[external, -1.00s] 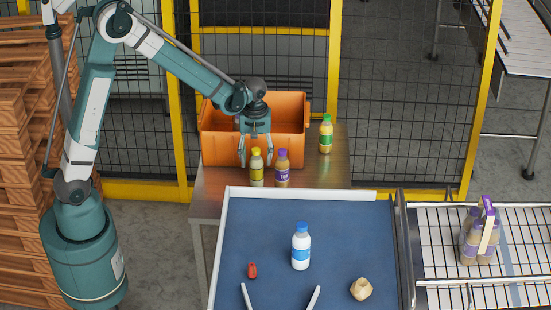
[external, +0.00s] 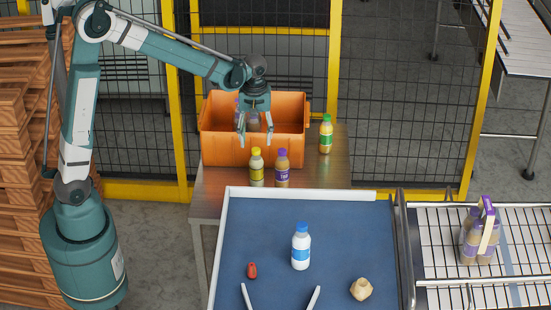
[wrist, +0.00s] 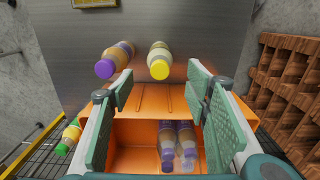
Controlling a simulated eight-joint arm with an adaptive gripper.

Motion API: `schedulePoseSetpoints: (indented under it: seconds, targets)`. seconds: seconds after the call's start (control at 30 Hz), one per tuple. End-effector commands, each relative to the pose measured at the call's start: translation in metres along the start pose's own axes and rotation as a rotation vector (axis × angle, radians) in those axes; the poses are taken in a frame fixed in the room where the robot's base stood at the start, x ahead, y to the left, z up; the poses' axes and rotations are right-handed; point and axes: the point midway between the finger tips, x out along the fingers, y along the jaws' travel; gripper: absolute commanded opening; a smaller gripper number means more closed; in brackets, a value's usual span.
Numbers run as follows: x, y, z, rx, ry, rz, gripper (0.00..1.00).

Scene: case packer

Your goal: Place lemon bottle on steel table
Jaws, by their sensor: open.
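The lemon bottle, with a yellow cap and a yellow label (external: 256,170), stands upright on the steel table (external: 335,170), in front of the orange crate. It also shows in the wrist view (wrist: 159,62). My gripper (external: 256,138) is open and empty, above the lemon bottle and in front of the crate's opening in the external view. In the wrist view its two fingers (wrist: 157,85) are spread wide with nothing between them touching.
A purple-capped bottle (external: 282,170) stands close to the right of the lemon bottle. A green-capped bottle (external: 326,136) stands right of the orange crate (external: 225,150), which holds purple-labelled bottles (wrist: 166,140). The blue tray table (external: 250,215) in front holds a white bottle (external: 301,248).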

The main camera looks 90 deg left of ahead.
Motion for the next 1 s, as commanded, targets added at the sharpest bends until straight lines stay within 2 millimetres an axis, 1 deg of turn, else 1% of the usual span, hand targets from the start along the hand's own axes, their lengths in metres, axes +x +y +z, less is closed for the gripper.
schedulePoseSetpoints:
  seconds: [0.73,0.87,1.0]
  targets:
    - [0.000,0.000,0.001,0.003,0.001,0.001,0.48]
    - [-0.004,0.000,0.007,0.020,0.004,0.007,0.48]
    - [-0.014,-0.001,0.022,0.066,0.014,0.021,0.48]
